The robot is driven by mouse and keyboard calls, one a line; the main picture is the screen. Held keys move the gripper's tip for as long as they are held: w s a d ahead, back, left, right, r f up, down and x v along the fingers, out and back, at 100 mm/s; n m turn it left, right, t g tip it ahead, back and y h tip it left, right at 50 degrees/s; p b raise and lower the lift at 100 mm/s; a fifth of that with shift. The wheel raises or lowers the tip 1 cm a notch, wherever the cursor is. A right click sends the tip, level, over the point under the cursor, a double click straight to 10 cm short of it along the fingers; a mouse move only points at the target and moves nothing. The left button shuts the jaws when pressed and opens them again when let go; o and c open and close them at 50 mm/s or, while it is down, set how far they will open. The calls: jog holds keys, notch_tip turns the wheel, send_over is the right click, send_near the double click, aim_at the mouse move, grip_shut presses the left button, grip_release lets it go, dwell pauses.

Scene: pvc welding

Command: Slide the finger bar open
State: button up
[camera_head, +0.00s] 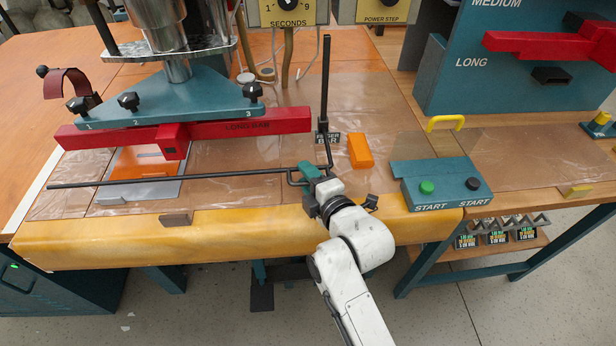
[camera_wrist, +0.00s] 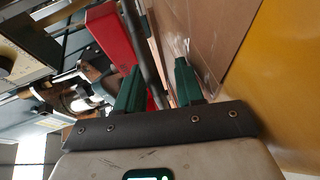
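The finger bar (camera_head: 170,181) is a long thin black rod lying low across the front of the bench, below the red long bar (camera_head: 250,122). Its right end has a small black loop handle (camera_head: 293,178) beside the foot of a black upright post. My gripper (camera_head: 308,172) is at this right end, with its green fingers beside the handle. In the wrist view, a dark rod (camera_wrist: 143,55) runs between my two green fingers (camera_wrist: 158,75), closer to the left one. The fingers stand apart with a gap on the right. Exact contact is unclear.
The black post (camera_head: 325,85) rises behind my gripper, with a small sign at its foot. An orange block (camera_head: 360,151) and the teal start-button box (camera_head: 440,183) stand to the right. The yellow padded bench edge (camera_head: 250,234) runs along the front, with a small brown block (camera_head: 176,219).

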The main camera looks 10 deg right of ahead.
jog(key=shift+c, duration=0.3)
jog(key=shift+f, duration=0.1)
jog(key=c, duration=0.6)
grip_shut()
jog(key=shift+s+f, duration=0.1)
jog(key=shift+f, duration=0.05)
notch_tip(320, 180, up, 19)
jog(key=p, duration=1.2)
jog(key=shift+p, duration=0.3)
jog(key=o, duration=0.7)
grip_release()
jog(key=shift+r, duration=0.2)
jog(key=shift+c, duration=0.2)
